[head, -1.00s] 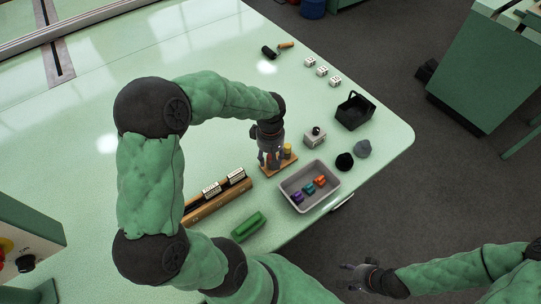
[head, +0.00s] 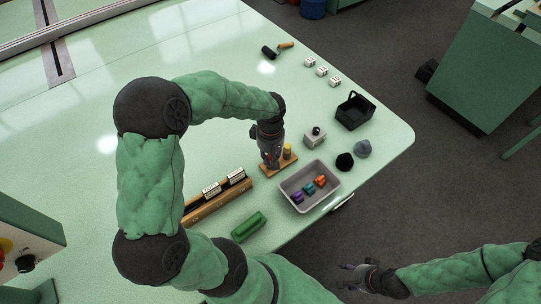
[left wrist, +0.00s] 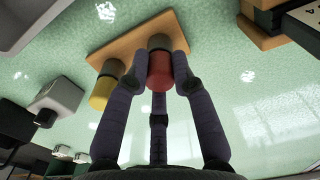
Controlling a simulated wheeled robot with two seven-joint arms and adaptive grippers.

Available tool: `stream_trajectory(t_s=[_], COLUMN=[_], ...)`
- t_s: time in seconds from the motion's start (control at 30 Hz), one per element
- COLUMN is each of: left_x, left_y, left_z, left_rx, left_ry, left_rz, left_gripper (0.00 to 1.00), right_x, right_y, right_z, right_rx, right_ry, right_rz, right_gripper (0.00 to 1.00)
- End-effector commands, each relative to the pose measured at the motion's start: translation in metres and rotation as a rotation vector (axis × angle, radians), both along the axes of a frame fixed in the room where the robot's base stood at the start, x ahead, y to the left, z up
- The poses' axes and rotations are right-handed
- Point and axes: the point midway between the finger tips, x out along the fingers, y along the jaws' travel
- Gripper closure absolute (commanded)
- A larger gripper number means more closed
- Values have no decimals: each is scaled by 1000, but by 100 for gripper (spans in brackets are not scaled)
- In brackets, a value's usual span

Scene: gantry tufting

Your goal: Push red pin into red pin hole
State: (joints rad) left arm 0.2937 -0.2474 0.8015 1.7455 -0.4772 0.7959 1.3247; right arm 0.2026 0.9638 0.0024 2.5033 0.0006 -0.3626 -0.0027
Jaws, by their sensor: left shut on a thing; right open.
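A wooden pin board (head: 268,171) lies on the green table; it also shows in the left wrist view (left wrist: 124,44). It bears a yellow pin (head: 287,151) with a grey collar, upright beside my left gripper. The red pin (left wrist: 159,72) stands in a grey collar on the same board, beside the yellow pin (left wrist: 101,94). My left gripper (left wrist: 160,80) is shut around the red pin from above, its fingertips touching the sides. In the head view my left gripper (head: 270,162) mostly hides it. How deep it sits cannot be told. My right gripper (head: 352,277) is open and empty, off the table's edge.
A grey tray (head: 323,201) with several coloured pieces is close in front of the board. A wooden rack (head: 205,208) and green block (head: 248,226) lie to the left. A small grey box (head: 314,138) and black basket (head: 370,116) are to the right. The table behind is largely clear.

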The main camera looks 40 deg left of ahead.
Motion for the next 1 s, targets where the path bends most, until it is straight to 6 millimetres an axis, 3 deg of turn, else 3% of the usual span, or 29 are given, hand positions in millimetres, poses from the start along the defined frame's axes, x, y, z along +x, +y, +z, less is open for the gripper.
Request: stream_trajectory(t_s=[1.0], left_x=[0], left_y=[0], left_z=[26], left_rx=[0], left_ry=[-1], left_rz=[0], left_gripper=[100], right_x=[0], right_y=[0], right_z=[18], right_rx=[0], right_ry=[0], right_rz=[0], right_gripper=[45])
